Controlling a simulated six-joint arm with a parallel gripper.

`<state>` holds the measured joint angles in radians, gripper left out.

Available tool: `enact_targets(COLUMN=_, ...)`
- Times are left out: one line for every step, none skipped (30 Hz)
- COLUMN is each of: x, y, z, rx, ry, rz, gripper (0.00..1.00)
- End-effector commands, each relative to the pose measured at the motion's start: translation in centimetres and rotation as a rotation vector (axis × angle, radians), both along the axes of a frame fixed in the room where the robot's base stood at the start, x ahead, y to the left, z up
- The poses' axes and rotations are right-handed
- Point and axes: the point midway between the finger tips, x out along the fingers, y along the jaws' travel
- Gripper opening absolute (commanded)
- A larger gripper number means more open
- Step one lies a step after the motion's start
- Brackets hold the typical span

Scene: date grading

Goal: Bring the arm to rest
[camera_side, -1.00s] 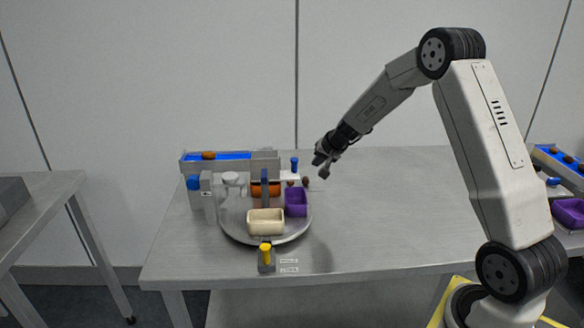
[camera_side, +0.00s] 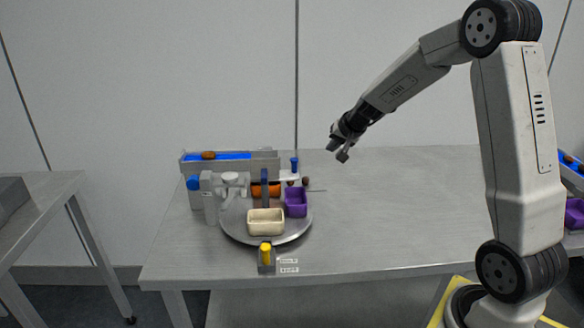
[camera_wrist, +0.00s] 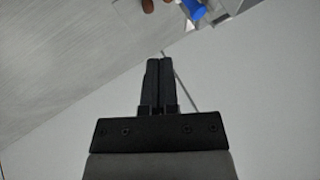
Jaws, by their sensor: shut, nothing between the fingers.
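My gripper (camera_side: 340,153) hangs in the air above the back right part of the steel table (camera_side: 400,230), up and to the right of the turntable. It is shut and empty. In the wrist view its two dark fingers (camera_wrist: 159,64) lie side by side with nothing between them. My arm reaches to it from the right, bent at a high elbow.
A blue conveyor (camera_side: 232,155) with a brown date (camera_side: 208,155) stands behind. A yellow-topped post (camera_side: 266,256) stands in front. The table's right part is clear.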

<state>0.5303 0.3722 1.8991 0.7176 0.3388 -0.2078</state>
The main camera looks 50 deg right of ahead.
Motion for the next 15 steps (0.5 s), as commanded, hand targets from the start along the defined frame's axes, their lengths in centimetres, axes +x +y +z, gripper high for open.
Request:
enact_targets(x=0.0, y=0.0, z=0.0, rx=0.000, ry=0.000, rz=0.000, gripper=0.00)
enact_targets(x=0.0, y=0.0, z=0.0, rx=0.000, ry=0.001, rz=0.001, gripper=0.00)
enact_targets(x=-0.1, y=0.2, z=0.0, rx=0.000, ry=0.002, rz=0.004, gripper=0.00)
enact_targets(x=-0.1, y=0.3, z=-0.1, rx=-0.002, ry=0.005, rz=0.008, gripper=0.00)
enact_targets(x=-0.1, y=0.6, z=-0.1, rx=-0.002, ry=0.008, rz=0.014, gripper=0.00)
enact_targets(x=-0.2, y=1.0, z=-0.2, rx=-0.005, ry=0.013, rz=0.025, gripper=0.00)
enact_targets(x=-0.4, y=1.5, z=-0.3, rx=-0.008, ry=0.020, rz=0.036, gripper=0.00)
enact_targets(x=-0.5, y=2.0, z=-0.4, rx=-0.012, ry=0.028, rz=0.049, gripper=0.00)
enact_targets(x=-0.8, y=2.9, z=-0.6, rx=-0.015, ry=0.041, rz=0.071, gripper=0.00)
enact_targets(x=-1.0, y=3.6, z=-0.8, rx=-0.021, ry=0.052, rz=0.091, gripper=0.00)
enact_targets(x=-1.3, y=4.5, z=-1.0, rx=-0.027, ry=0.065, rz=0.112, gripper=0.00)
enact_targets(x=-1.9, y=5.7, z=-1.3, rx=-0.035, ry=0.084, rz=0.147, gripper=0.00)
enact_targets(x=-2.3, y=6.7, z=-1.5, rx=-0.044, ry=0.099, rz=0.176, gripper=0.00)
enact_targets(x=-2.8, y=7.8, z=-1.8, rx=-0.053, ry=0.116, rz=0.206, gripper=0.00)
enact_targets(x=-3.6, y=9.3, z=-2.1, rx=-0.065, ry=0.140, rz=0.250, gripper=0.00)
